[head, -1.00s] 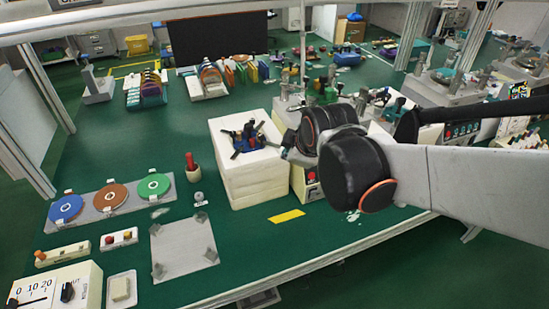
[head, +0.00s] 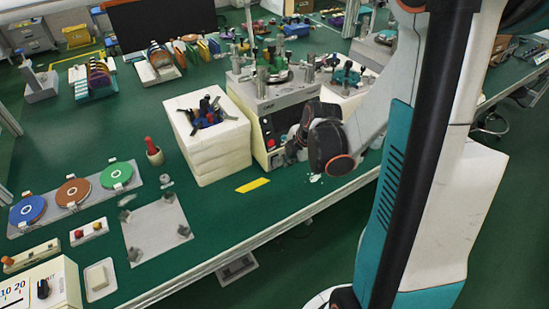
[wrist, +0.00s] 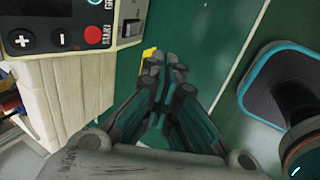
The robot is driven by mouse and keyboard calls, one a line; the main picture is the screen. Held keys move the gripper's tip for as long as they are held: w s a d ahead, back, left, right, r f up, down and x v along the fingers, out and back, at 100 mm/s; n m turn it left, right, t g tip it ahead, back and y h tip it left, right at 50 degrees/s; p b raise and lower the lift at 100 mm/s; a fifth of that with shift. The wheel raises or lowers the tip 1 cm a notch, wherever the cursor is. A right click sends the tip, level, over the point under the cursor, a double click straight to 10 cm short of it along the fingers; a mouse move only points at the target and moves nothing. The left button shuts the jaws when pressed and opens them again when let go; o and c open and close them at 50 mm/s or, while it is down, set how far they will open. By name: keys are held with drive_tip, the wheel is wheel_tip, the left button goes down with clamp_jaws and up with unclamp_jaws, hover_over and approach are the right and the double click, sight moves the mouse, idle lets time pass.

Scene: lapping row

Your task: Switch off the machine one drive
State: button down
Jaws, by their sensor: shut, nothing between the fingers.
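A cream lapping machine (head: 259,129) stands at the table's front edge, with a dark display and a red button (head: 270,143) on its front. I cannot read a number on it. In the wrist view its panel (wrist: 64,10) is at the upper left, with black plus and minus buttons, a red button (wrist: 92,36) and a grey fitting (wrist: 131,28) at the panel's right end. My gripper (wrist: 163,72) is shut and empty, just below and right of the panel and apart from the red button. In the head view my wrist partly hides the machine's right front.
A stack of white foam blocks (head: 212,150) stands left of the machine with a dark tool on top. A yellow strip (head: 252,186) lies on the green table before it. Another machine (head: 345,90) stands behind right. Open floor lies beyond the front edge.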

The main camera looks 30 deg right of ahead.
sight(275, 161)
idle(0.3)
drive_tip(key=b+x, duration=0.4)
drive_tip(key=x, duration=0.5)
drive_tip(key=shift+f, duration=0.2)
drive_tip(key=w, duration=0.3)
drive_tip(key=shift+f+b, duration=0.2)
drive_tip(key=shift+b, duration=0.15)
drive_tip(key=shift+w+r, duration=0.2)
drive_tip(key=shift+w, duration=0.45)
drive_tip(key=shift+w+r+g, duration=0.1)
drive_tip(key=shift+w+g, duration=0.35)
drive_tip(key=shift+g, duration=0.05)
